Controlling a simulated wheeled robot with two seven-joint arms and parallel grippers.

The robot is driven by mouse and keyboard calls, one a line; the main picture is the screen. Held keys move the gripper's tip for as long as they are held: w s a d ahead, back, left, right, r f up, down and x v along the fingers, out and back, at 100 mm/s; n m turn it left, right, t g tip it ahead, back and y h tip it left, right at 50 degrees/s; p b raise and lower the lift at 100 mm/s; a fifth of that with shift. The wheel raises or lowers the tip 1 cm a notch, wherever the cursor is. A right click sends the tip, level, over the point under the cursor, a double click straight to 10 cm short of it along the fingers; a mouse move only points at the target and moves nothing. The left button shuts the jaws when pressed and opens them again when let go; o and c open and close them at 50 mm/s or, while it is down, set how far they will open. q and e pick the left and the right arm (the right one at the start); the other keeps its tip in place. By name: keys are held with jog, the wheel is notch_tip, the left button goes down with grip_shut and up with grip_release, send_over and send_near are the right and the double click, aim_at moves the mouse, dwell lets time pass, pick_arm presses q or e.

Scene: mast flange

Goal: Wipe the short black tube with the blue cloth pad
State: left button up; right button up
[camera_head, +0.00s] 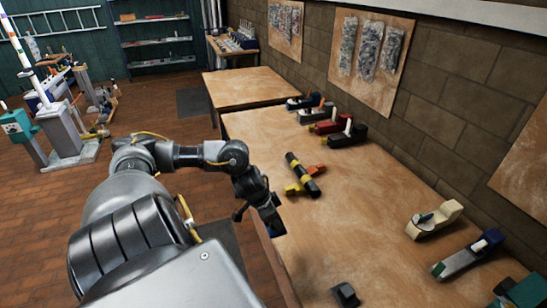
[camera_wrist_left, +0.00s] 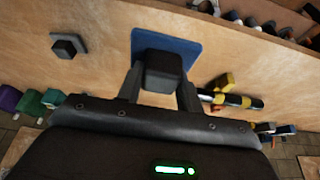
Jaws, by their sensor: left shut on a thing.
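The blue cloth pad (camera_wrist_left: 188,46) is a flat blue square with a black block handle (camera_wrist_left: 163,72). My left gripper (camera_wrist_left: 160,84) is shut on that handle, one finger on each side. In the head view, the left gripper (camera_head: 267,206) is by the table's left edge, with the pad (camera_head: 277,227) partly hidden below it. I cannot tell whether the pad touches the table. The short black tube (camera_head: 301,173) has yellow bands and lies across yellow supports (camera_head: 293,189), beyond the gripper and apart from it. It also shows in the left wrist view (camera_wrist_left: 233,100). My right gripper is not in view.
The wooden table (camera_head: 370,220) is bare around the tube. A dark block (camera_head: 346,294) sits near its front edge. Red and black tools (camera_head: 345,135) stand beyond the tube by the wall. A cream tool (camera_head: 434,218) and a grey-blue one (camera_head: 468,254) stand at right.

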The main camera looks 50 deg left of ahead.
pick_arm(q)
jog(key=w+d+f+b, duration=0.15)
jog(key=w+d, duration=0.25)
jog(key=d, duration=0.8)
jog(key=d+r+m+h+b, duration=0.1)
jog(key=d+r+m+b, duration=0.1)
jog(key=d, duration=1.1)
jog(key=w+d+r+m+g+h+b, duration=0.1)
jog(key=d+r+m+b, duration=0.2)
jog(key=d, duration=1.1)
notch_tip(320, 180, up, 4)
jog(key=shift+m+g, duration=0.3)
jog(key=shift+m, duration=0.8)
